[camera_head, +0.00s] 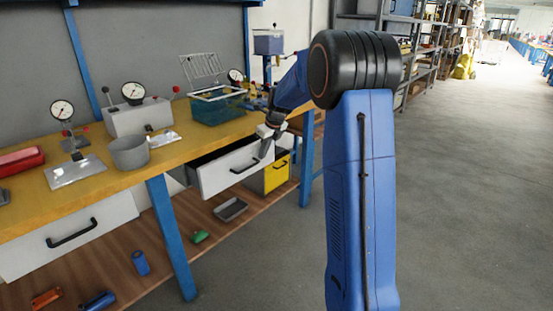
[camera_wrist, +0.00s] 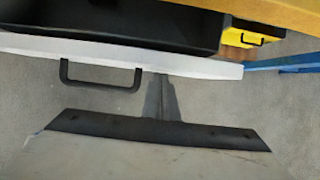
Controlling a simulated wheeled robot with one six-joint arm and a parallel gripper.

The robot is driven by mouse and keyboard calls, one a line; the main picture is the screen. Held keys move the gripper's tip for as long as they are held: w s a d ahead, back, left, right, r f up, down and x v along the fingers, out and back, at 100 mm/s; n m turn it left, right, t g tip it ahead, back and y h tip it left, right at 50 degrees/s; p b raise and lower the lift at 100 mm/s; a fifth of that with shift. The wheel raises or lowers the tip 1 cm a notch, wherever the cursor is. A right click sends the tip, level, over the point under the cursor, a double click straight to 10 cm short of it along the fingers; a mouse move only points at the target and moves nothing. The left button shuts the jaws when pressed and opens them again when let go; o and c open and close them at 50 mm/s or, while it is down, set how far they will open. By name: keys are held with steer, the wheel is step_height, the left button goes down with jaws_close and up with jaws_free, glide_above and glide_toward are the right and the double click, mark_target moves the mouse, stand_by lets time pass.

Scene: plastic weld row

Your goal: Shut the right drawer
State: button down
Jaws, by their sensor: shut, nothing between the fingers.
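The right drawer (camera_head: 228,172) under the yellow bench top stands partly open, with its white front pulled out and its dark inside showing. In the wrist view its white front (camera_wrist: 200,65) runs across the upper part, with a black handle (camera_wrist: 101,86) left of centre. My gripper (camera_head: 265,151) is at the drawer front, near the right end of the handle in the head view. In the wrist view my gripper (camera_wrist: 162,82) is shut and empty, with its tips at or very near the front, right of the handle. I cannot tell if they touch.
A left drawer (camera_head: 70,238) in the same bench looks shut. The floor at right is clear.

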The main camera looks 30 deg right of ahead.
steer(key=shift+w+a, duration=0.35)
steer(key=shift+w, duration=0.6)
steer(key=shift+w+a, duration=0.35)
steer(key=shift+w, duration=0.65)
steer(key=shift+w+a, duration=0.35)
steer(key=shift+w, duration=0.6)
steer(key=shift+s, duration=0.1)
